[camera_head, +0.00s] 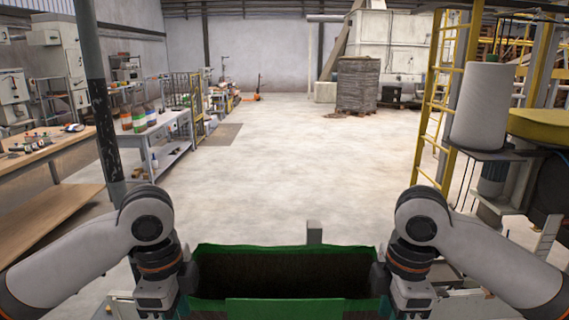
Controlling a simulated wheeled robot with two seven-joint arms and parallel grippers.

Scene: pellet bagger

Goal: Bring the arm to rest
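My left arm comes in from the left and bends down at the bottom of the view. The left gripper (155,302) points down beside the left end of a green bin (343,253), and its fingers are not visible. My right arm comes in from the right in a near mirror pose. The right gripper (411,300) points down beside the bin's right end, its fingers also out of sight. I cannot tell whether either gripper touches the bin. The bin's inside is dark, and I see no contents.
A wooden workbench (42,157) and a grey table (150,133) with bottles stand at the left, near a dark post (95,85). A yellow ladder frame (440,95) and a white cone-shaped spool (482,105) stand at the right. The middle floor (300,165) is clear up to a stacked pallet (356,85).

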